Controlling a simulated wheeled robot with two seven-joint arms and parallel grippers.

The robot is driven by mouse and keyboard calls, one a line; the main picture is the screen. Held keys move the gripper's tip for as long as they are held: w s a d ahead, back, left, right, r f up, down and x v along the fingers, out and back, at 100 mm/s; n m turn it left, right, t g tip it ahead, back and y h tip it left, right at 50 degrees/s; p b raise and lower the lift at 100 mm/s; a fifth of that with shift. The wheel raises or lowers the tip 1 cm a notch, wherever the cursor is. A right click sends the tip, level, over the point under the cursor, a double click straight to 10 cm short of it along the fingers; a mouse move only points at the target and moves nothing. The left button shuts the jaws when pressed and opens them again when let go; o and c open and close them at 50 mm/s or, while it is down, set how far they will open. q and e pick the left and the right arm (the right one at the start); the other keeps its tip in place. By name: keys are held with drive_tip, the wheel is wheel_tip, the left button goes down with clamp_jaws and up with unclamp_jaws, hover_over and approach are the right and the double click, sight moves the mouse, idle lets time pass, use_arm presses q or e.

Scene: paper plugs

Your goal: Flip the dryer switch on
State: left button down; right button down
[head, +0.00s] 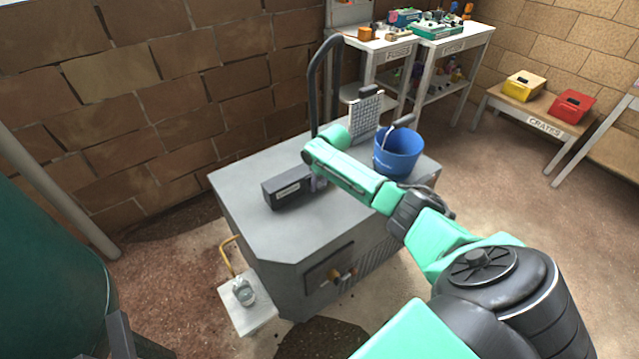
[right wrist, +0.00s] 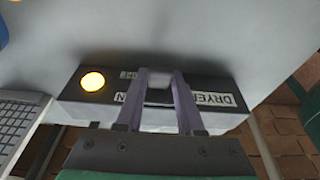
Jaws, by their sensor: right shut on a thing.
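The dryer switch is a dark box (head: 288,187) on top of the grey cabinet. In the right wrist view the box (right wrist: 110,92) carries an upside-down label starting DRYER, a smaller label partly hidden by a finger, and a round lamp (right wrist: 92,82) glowing yellow. My right gripper (head: 318,184) is at the box's right end in the head view. In the wrist view its two purple fingers (right wrist: 160,85) are closed over the box's labelled face, gripping a small pale switch lever between them. The lever's exact position is mostly hidden. My left gripper is not in view.
Shelves and a crates bench (head: 530,120) stand behind, right.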

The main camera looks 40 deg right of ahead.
drive_tip(key=c, duration=0.5)
unclamp_jaws()
drive_tip(key=shift+r, duration=0.25)
drive_tip(key=p+v, duration=0.1)
drive_tip(key=v, duration=1.3)
